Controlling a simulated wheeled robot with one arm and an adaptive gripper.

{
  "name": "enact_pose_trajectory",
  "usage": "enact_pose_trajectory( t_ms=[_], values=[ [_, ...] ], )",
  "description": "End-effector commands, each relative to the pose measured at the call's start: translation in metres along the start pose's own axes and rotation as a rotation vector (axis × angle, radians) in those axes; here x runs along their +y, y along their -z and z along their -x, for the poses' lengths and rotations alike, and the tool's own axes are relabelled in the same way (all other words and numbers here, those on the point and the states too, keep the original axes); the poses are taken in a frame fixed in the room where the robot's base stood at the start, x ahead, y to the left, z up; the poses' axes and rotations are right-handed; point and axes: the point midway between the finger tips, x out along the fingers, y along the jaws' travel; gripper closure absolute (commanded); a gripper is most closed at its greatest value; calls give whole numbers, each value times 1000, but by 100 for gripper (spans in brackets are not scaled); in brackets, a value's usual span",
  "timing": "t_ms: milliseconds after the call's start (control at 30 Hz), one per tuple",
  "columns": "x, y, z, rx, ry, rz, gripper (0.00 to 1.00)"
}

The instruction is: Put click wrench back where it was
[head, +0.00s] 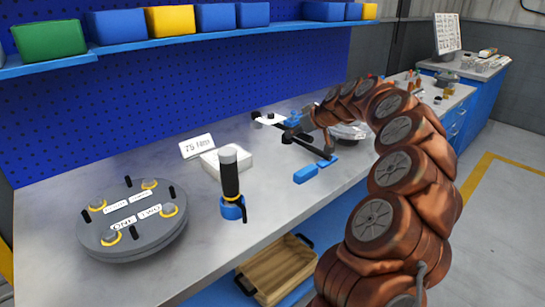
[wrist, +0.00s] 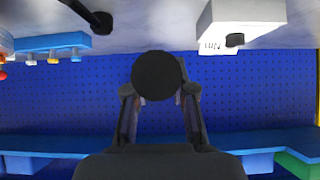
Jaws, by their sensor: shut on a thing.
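The click wrench appears to be the long dark bar (head: 303,139) over the back middle of the bench in the head view. My gripper (wrist: 160,92) is shut on a black round-ended piece (wrist: 157,75), seen end-on in the wrist view, which looks like part of this wrench. In the head view my gripper is small and partly hidden by my arm, so the exact grip is unclear.
A white box with a Nm card (head: 224,161) stands left of my gripper. A black cylinder in a blue base (head: 231,185) stands before it. The round flanged shell (head: 132,236) is at left. A pegboard (head: 190,100) backs the bench; a wooden crate (head: 277,270) sits below.

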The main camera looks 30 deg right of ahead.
Motion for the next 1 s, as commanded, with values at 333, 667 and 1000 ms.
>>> enact_pose_trajectory(
  t_ms=[333,667,1000],
  values=[
    [-1,-38,-32,-2,4,-2,100],
    [0,-58,-49,-1,0,-3,100],
    [1,-71,-60,0,-1,0,100]
  ],
)
